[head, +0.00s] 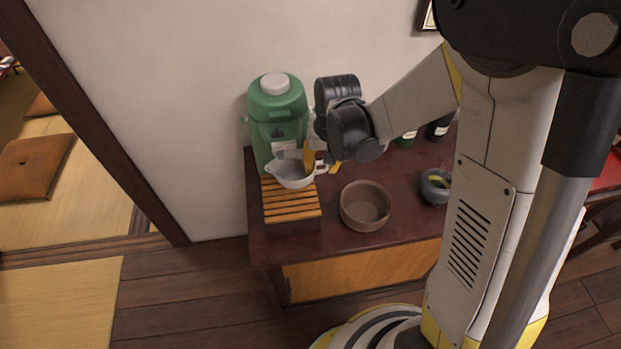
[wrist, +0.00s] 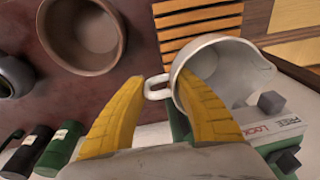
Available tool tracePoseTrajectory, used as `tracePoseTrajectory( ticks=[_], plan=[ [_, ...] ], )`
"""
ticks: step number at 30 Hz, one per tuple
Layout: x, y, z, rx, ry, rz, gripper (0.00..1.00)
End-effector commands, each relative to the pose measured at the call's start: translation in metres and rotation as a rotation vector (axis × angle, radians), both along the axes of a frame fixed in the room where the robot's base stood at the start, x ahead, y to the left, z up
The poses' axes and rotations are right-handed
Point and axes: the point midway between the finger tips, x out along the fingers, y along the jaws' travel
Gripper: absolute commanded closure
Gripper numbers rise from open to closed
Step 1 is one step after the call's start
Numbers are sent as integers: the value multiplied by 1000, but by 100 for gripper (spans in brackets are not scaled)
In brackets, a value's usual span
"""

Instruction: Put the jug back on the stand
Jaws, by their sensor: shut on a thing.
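The white jug (head: 291,174) has a pouring lip and a loop handle and looks about upright. My gripper (head: 320,162) has yellow fingers and is shut on the jug at its handle side. In the wrist view, one finger reaches inside the jug's rim (wrist: 211,43) and the other is outside, beyond the handle (wrist: 155,88). The slatted wooden stand (head: 290,206) lies under and in front of the jug; it also shows in the wrist view (wrist: 190,18). The jug overlaps the stand's rear slats in the head view. I cannot tell whether they touch.
A green dispenser (head: 276,112) stands right behind the jug against the wall. A brown bowl (head: 365,207) stands right of the stand, and a dark grey pot (head: 435,187) farther right. Dark bottles (head: 437,129) stand at the back of the dark red cabinet top (head: 405,229).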

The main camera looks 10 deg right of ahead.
Motion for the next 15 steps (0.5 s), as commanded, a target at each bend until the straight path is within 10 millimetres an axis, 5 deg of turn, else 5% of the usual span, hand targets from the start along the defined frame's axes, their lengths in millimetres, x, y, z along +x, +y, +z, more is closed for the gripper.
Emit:
tracePoseTrajectory(
  ticks=[8,15],
  plan=[
    [1,25,0,1,0,1,100],
    [1,25,-37,0,0,-1,100]
  ],
)
